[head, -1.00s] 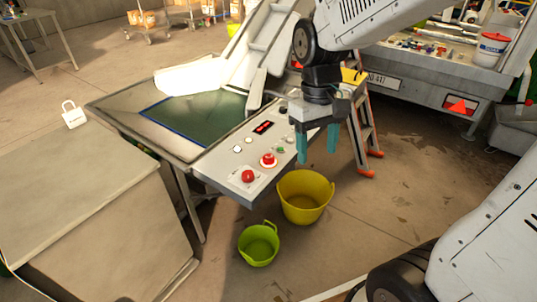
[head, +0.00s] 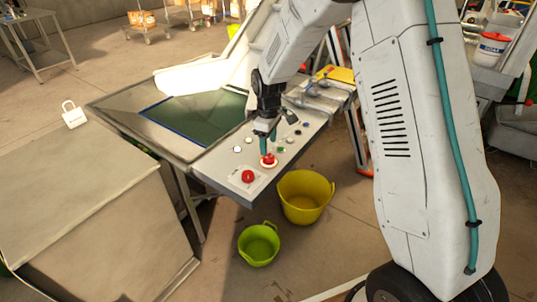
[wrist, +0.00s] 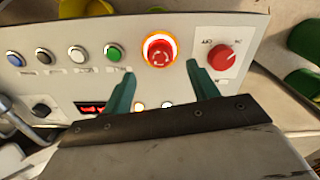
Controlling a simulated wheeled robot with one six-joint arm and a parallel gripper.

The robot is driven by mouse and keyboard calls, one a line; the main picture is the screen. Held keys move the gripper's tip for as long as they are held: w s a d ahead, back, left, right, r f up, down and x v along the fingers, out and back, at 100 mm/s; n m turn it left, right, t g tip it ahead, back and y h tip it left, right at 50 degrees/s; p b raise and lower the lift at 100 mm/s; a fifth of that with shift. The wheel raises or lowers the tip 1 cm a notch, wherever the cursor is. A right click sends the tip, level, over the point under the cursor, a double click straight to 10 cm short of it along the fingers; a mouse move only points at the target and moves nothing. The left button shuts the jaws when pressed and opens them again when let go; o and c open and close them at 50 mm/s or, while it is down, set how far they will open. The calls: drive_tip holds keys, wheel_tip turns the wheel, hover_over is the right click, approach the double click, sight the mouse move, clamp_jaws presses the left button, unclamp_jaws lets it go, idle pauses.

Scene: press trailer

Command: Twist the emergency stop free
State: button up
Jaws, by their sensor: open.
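The emergency stop (head: 268,160) is a red mushroom button on the sloping grey control panel (head: 222,172). In the wrist view the emergency stop (wrist: 160,50) has arrows on its face and a glowing orange-white ring around it. My gripper (head: 267,146) is over the button, its teal fingers pointing down. In the wrist view my gripper (wrist: 160,69) is open, with the fingertips apart on either side of the button's lower edge and nothing held. I cannot tell whether the fingertips reach down to the button's height.
A red rotary knob (wrist: 222,56) sits close beside the right finger in the wrist view. A green button (wrist: 114,53) and other small buttons line the panel to the left. A yellow tub (head: 305,197) and a green bucket (head: 259,245) stand below the panel's front edge.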

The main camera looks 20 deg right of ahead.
sight(268, 156)
drive_tip(key=shift+f, duration=2.8)
drive_tip(key=c, duration=1)
